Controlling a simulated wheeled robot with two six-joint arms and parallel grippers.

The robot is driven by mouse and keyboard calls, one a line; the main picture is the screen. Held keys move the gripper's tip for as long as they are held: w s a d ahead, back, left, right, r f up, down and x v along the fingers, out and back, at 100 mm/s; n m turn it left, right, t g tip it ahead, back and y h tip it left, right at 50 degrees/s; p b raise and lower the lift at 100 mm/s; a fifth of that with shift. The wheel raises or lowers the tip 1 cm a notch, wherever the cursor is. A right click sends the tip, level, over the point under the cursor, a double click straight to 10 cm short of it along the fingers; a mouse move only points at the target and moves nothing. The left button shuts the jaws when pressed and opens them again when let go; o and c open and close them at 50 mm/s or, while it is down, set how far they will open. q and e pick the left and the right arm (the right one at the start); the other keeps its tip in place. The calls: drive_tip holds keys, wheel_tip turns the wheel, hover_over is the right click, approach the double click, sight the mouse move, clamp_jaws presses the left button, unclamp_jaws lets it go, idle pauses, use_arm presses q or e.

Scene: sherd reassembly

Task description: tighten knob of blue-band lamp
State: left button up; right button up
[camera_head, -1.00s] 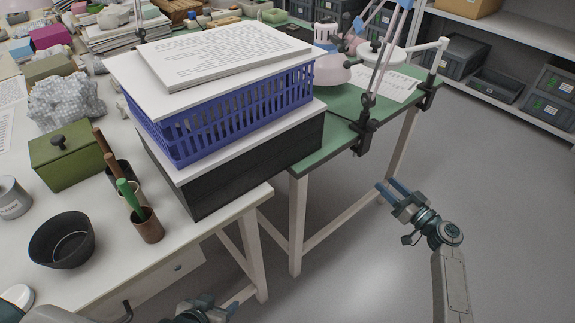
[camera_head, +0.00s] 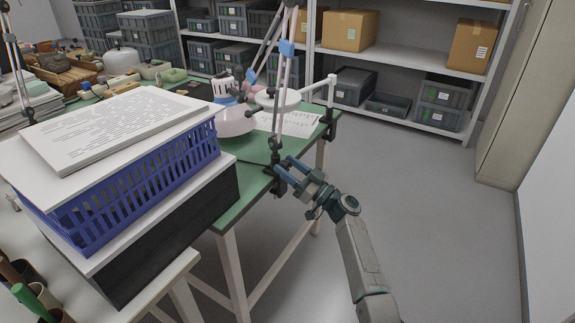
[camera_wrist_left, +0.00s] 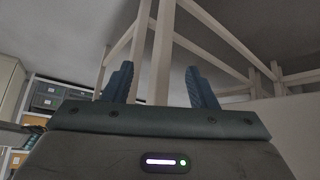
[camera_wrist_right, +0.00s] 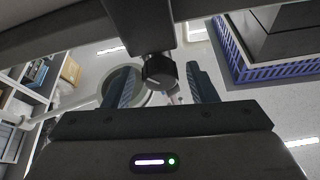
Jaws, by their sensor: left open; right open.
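The blue-band lamp has a jointed arm with blue bands (camera_head: 287,48) and a pale pink shade (camera_head: 236,120). Its dark clamp (camera_head: 282,184) grips the front edge of the green table. In the right wrist view, a dark round knob (camera_wrist_right: 159,72) hangs under the clamp, between the fingers in the picture. My right gripper (camera_head: 285,165) is open at the clamp; its fingers show on both sides of the knob (camera_wrist_right: 160,85), with gaps. I cannot tell how deep the knob sits between them. My left gripper (camera_wrist_left: 158,80) is open and empty, below table height near pale legs.
A blue basket (camera_head: 130,195) with papers on top stands on a black box (camera_head: 170,240) at left. A white magnifier lamp (camera_head: 277,99) is clamped at the table's right corner. Shelves (camera_head: 410,68) stand behind. The floor at right is clear.

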drive_tip(key=shift+w+a, duration=0.15)
drive_tip(key=shift+a, duration=0.05)
drive_tip(key=c, duration=1)
drive_tip(key=shift+o, duration=0.2)
drive_tip(key=shift+f+m+t+b, duration=0.15)
drive_tip(key=shift+m+t+b, duration=0.15)
drive_tip(key=shift+m+b, duration=0.25)
drive_tip(key=shift+m+h+b, duration=0.3)
drive_tip(key=shift+m+b, duration=0.1)
drive_tip(key=shift+m, duration=0.15)
use_arm(q)
drive_tip(key=shift+w+d+f+t+h, duration=0.3)
drive_tip(key=shift+w+d+f+t, duration=0.2)
drive_tip(key=shift+t, duration=0.2)
use_arm(e)
drive_tip(key=shift+r, duration=0.2)
